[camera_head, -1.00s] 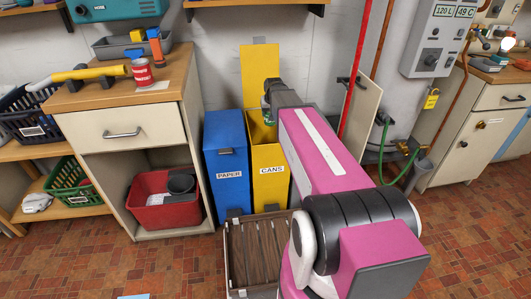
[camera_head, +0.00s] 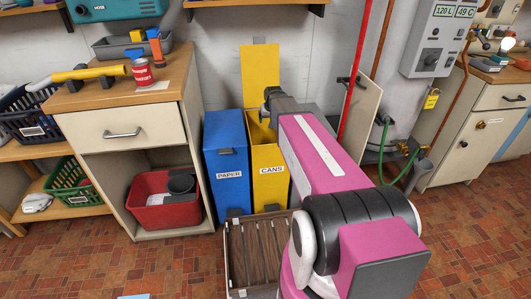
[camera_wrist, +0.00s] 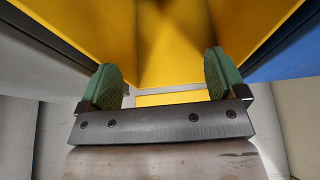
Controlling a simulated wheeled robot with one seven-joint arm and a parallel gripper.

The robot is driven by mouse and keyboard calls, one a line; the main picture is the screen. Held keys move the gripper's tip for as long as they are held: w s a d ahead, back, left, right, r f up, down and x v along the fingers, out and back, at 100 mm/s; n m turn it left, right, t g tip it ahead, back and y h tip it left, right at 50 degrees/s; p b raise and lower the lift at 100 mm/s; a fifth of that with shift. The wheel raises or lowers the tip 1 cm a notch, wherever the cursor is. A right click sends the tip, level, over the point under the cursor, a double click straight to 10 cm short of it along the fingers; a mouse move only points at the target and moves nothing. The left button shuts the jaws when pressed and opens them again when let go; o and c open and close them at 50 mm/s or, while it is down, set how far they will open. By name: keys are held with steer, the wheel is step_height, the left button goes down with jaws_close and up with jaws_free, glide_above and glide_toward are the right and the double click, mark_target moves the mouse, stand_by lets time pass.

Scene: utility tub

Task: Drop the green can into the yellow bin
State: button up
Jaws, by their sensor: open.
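The yellow bin (camera_head: 270,160) stands against the wall with a "CANS" label and its yellow lid (camera_head: 260,72) raised. Its yellow inner walls (camera_wrist: 170,35) fill the upper part of the wrist view. My gripper (camera_wrist: 163,78) is open, its two green-padded fingers wide apart with nothing between them. It is over the yellow bin's opening; in the head view my arm hides its fingers. The green can does not show in either view; the bin's floor cannot be made out.
The blue bin (camera_head: 227,165) labelled "PAPER" stands directly left of the yellow bin. A wooden crate (camera_head: 232,285) is on the floor in front. A red and white can (camera_head: 142,73) stands on the wooden cabinet at left. A red pipe (camera_head: 354,75) runs up the wall at right.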

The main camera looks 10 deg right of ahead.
steer(key=shift+r, duration=0.1)
steer(key=v, duration=1)
steer(key=shift+r, duration=0.3)
steer(key=shift+s, duration=0.1)
